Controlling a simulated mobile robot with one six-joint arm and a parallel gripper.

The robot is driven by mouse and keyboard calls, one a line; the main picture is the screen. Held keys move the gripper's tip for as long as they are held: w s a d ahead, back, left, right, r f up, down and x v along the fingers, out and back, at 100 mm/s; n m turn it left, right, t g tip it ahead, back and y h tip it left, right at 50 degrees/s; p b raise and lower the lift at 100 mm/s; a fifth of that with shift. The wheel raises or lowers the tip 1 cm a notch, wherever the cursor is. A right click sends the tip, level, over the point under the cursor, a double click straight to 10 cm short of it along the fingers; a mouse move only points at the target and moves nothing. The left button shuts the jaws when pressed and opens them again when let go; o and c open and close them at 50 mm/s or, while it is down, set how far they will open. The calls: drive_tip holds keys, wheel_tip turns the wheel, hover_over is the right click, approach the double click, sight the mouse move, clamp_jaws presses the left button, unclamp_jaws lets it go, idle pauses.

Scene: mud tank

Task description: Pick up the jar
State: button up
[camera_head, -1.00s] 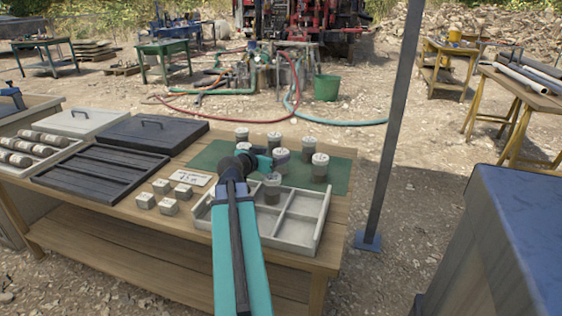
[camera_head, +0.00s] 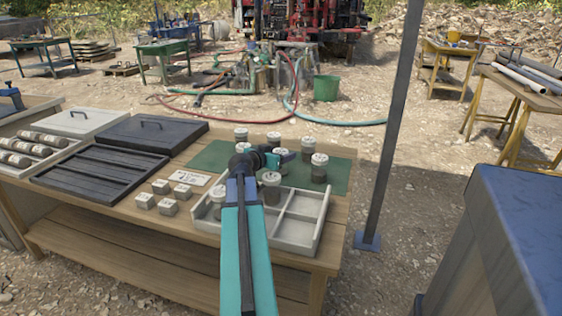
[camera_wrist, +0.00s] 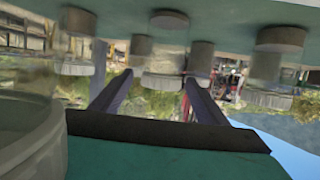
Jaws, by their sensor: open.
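Several grey-filled jars with white lids stand on the green mat (camera_head: 335,182). One jar (camera_head: 319,170) stands at the mat's right, another (camera_head: 308,147) behind it, and one (camera_head: 241,137) at the back left. My gripper (camera_head: 280,157) is open, low among the jars; a jar beside its tip is partly hidden. In the wrist view, which is upside down, the two fingers (camera_wrist: 155,98) point toward a jar (camera_wrist: 166,50) that lies ahead between them, apart from them. A large jar (camera_wrist: 28,120) fills the left edge, close to the gripper.
A divided grey tray (camera_head: 318,232) at the table's front holds jars (camera_head: 271,190) in its left part; its right compartments are empty. Small blocks (camera_head: 160,187), a label card (camera_head: 190,177) and a black ribbed tray (camera_head: 95,178) lie left. A grey post (camera_head: 388,140) stands right of the table.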

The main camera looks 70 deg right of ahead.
drive_tip(key=shift+x, duration=2.5)
drive_tip(key=shift+w, duration=0.1)
drive_tip(key=c, duration=1.3)
